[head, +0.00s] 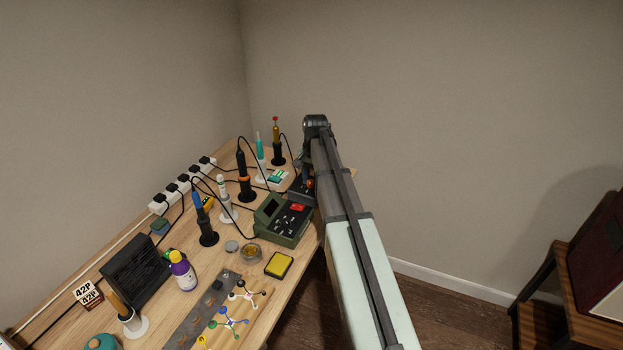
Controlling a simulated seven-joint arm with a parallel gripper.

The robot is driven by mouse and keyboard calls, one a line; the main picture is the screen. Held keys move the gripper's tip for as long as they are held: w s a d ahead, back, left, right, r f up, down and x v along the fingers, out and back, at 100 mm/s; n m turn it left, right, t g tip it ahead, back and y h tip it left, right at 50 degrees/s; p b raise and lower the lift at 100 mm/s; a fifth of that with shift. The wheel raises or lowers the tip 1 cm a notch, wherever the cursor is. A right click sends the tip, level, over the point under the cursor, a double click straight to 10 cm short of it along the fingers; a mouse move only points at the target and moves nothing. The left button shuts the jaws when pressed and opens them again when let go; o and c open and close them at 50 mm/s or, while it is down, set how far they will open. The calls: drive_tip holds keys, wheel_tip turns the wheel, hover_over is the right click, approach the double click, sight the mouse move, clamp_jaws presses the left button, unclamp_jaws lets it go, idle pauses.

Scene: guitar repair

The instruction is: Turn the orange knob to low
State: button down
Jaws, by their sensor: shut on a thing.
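My arm reaches over the right side of the workbench, and its wrist bends down at the far end. My gripper (307,174) points down at a dark station (296,191) near the bench's right edge. A small spot of orange, the orange knob (309,184), shows at the fingertips. The gripper is shut on it. My arm hides the right part of the station and most of the knob. The knob's setting and any low mark are too small to read.
A green station (283,219) with a red display stands just in front. Soldering irons in holders, one with an orange ring (245,180), stand to the left. A yellow sponge (279,264), a purple bottle (183,271) and a power strip (182,187) crowd the wooden bench.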

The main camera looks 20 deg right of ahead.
idle(0.4)
drive_tip(key=c, duration=0.8)
unclamp_jaws()
drive_tip(key=shift+r, duration=0.1)
drive_tip(key=r, duration=1.3)
drive_tip(key=shift+s+d+r, duration=0.3)
drive_tip(key=shift+r, duration=0.05)
